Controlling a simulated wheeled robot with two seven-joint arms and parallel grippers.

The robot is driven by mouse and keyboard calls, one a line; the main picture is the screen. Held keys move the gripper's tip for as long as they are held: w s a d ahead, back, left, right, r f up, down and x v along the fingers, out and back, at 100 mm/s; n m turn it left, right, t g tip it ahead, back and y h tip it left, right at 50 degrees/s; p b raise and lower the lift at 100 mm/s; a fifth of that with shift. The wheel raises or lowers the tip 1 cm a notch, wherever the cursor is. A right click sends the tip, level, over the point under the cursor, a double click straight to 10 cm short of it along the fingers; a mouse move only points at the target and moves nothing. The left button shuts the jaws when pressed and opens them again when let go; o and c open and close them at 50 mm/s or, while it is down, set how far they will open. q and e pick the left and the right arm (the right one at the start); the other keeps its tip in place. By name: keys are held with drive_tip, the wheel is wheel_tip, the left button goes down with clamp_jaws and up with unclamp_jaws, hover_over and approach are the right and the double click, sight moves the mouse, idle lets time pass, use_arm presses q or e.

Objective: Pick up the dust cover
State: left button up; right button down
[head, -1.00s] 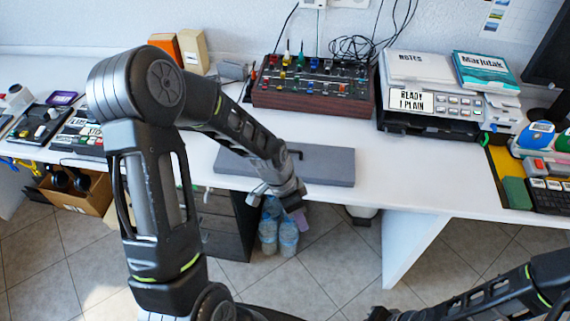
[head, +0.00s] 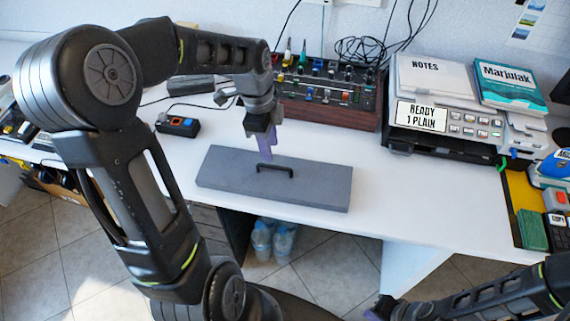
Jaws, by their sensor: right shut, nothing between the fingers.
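The dust cover (head: 222,176) is a flat grey slab lying on the white desk, with a black bar handle (head: 275,168) standing up near its middle. My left gripper (head: 266,153) points down just above the cover's far part, a little behind and left of the handle. Its purple fingers are seen edge-on, so their opening cannot be told; it looks apart from the handle. My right gripper (head: 379,309) is low at the bottom edge, in front of the desk and far from the cover; it is shut and empty.
A mixer (head: 330,108) stands behind the cover. A small black box with coloured buttons (head: 178,126) and loose cables lie to the left. The desk right of the cover is clear.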

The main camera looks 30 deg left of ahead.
sight(274, 166)
use_arm(q)
drive_tip(key=shift+w, duration=0.25)
drive_tip(key=shift+s+r, duration=0.1)
drive_tip(key=shift+s, duration=0.1)
drive_tip(key=shift+w+d+f, duration=0.1)
drive_tip(key=shift+d+f, duration=0.05)
drive_tip(key=shift+f, duration=1.2)
drive_tip(key=shift+d+f+p, duration=0.2)
drive_tip(key=shift+f+p, duration=0.15)
drive_tip(key=shift+f, duration=2.25)
drive_tip(key=shift+c, duration=0.6)
clamp_jaws()
